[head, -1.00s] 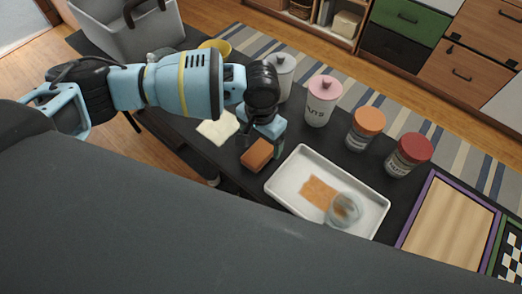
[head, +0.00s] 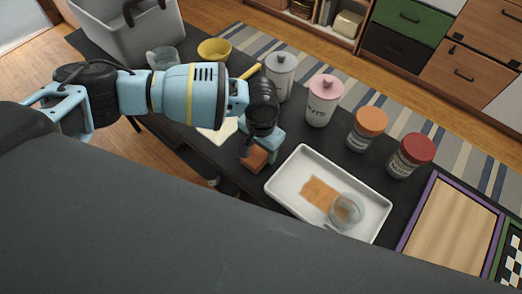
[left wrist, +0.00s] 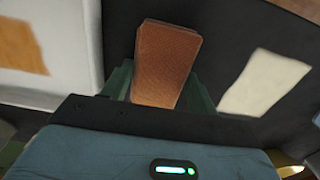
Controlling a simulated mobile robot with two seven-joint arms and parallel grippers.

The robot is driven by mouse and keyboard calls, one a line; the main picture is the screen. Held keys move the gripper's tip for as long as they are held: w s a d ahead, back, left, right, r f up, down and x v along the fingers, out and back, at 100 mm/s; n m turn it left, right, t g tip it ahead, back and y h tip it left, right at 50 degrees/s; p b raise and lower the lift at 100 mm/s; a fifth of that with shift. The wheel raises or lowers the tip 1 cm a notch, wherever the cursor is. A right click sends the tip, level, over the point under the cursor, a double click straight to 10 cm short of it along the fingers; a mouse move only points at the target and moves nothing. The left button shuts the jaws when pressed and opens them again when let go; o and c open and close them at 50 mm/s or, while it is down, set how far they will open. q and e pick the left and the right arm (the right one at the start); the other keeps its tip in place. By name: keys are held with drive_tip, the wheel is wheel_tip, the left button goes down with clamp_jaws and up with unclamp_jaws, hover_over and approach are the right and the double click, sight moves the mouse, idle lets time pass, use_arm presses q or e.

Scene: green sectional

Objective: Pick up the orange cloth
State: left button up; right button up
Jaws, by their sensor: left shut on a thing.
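A flat orange cloth (head: 320,192) lies in the white tray (head: 283,186), and it also shows at the left of the left wrist view (left wrist: 18,45). A clear glass (head: 346,208) stands in the tray at the cloth's right end. My left gripper (head: 258,150) is left of the tray, pointing down at the table. It is shut on a brown-orange block (left wrist: 165,60), which sits between the green fingers in the left wrist view. The block (head: 254,158) is partly hidden by the gripper in the head view. I cannot tell whether it touches the table. My right gripper is not in view.
A pale cloth (head: 219,133) lies left of my gripper. Behind stand a grey bin (head: 140,35), a glass mug (head: 162,58), a yellow bowl (head: 214,50) and several lidded jars, including a pink-lidded one (head: 322,103). A wooden board (head: 448,228) lies to the right.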

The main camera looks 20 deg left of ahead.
use_arm(q)
drive_tip(key=shift+r, duration=0.15)
drive_tip(key=shift+c, duration=0.2)
